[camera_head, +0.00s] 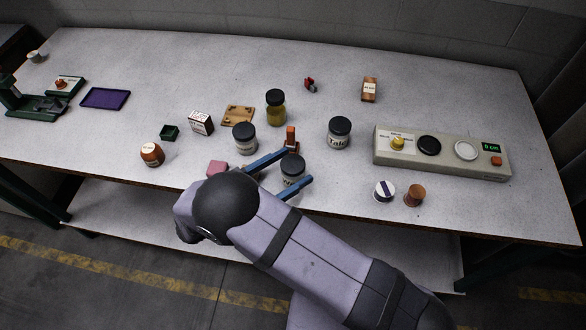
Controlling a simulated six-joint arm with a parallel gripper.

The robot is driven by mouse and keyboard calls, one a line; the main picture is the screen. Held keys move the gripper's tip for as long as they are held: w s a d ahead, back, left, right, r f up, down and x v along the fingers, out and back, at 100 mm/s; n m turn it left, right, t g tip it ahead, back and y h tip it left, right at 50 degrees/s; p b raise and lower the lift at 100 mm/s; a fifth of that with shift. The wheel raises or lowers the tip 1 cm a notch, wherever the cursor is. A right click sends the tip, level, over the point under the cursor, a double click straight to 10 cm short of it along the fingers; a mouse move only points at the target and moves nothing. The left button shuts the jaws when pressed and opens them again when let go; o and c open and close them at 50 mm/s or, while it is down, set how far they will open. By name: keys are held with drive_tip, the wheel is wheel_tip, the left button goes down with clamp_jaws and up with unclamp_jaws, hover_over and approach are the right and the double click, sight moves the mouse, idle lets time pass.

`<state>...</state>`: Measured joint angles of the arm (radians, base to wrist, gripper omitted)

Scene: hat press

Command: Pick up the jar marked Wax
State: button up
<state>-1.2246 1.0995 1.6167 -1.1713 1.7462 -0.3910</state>
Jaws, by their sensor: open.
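A glass jar with a dark lid (292,168) stands upright near the front middle of the table. Its pale label is partly hidden and seems to begin with a W; I cannot read it fully. My gripper (298,166) is open, with one blue finger on each side of this jar. I cannot tell whether either finger touches it. A jar marked Talc (339,134) stands behind and to the right. Another dark-lidded jar (245,138) with a pale label I cannot read stands to the left. A yellow-filled jar (275,108) stands farther back.
An orange-brown block (291,136) stands just beyond the left fingertip. A pink block (217,168) lies left of my gripper. A white-lidded tin (384,190) and a brown cup (414,195) stand at right, before a long beige panel (445,171). The back of the table is mostly clear.

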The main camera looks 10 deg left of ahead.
drive_tip(key=shift+w+d+r+p, duration=0.15)
drive_tip(key=shift+w+d+p, duration=0.2)
drive_tip(key=shift+d+p, duration=0.1)
drive_tip(key=shift+p+x, duration=0.8)
drive_tip(key=shift+x, duration=1.25)
drive_tip(key=c, duration=1.2)
